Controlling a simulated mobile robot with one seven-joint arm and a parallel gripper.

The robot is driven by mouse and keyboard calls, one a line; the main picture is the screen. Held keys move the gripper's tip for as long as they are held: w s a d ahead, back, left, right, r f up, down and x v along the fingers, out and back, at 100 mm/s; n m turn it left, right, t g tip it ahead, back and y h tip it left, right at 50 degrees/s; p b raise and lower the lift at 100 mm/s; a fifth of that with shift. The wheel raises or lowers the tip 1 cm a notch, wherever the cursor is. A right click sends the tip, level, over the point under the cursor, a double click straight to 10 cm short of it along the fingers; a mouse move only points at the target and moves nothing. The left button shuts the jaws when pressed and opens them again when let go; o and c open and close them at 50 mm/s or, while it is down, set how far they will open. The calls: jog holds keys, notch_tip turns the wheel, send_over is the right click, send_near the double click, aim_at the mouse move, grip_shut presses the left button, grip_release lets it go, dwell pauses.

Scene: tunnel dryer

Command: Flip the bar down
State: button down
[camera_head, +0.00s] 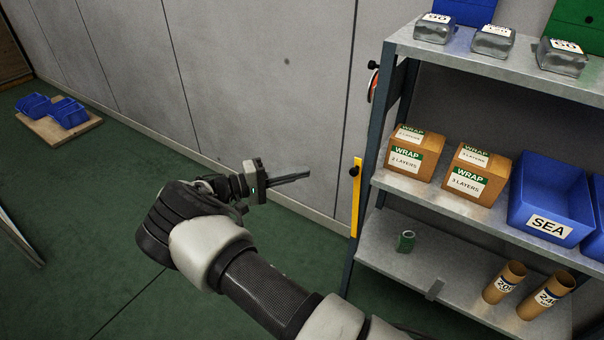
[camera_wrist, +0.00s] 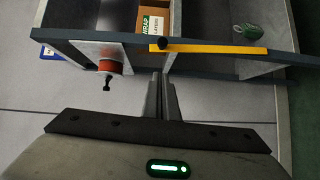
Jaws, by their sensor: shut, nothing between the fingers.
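A yellow bar (camera_head: 356,198) stands roughly upright along the left front post of the shelf rack. A black knob (camera_head: 353,171) sits near its upper end. In the wrist view the yellow bar (camera_wrist: 215,49) lies across the picture beyond the fingertips, with its knob (camera_wrist: 162,44) near its left end. My gripper (camera_head: 308,173) is shut and empty. Its fingers point right, toward the bar, with a gap visible in the head view. The fingertips also show in the wrist view (camera_wrist: 162,78), just below the knob end of the bar.
A red round part (camera_head: 372,88) with a black knob is on the rack side above the bar. Blue bins (camera_head: 68,112) lie far left. Open floor lies left.

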jog(key=d, duration=1)
jog(key=shift+w+d+f, duration=0.15)
jog(key=shift+w+f, duration=0.1)
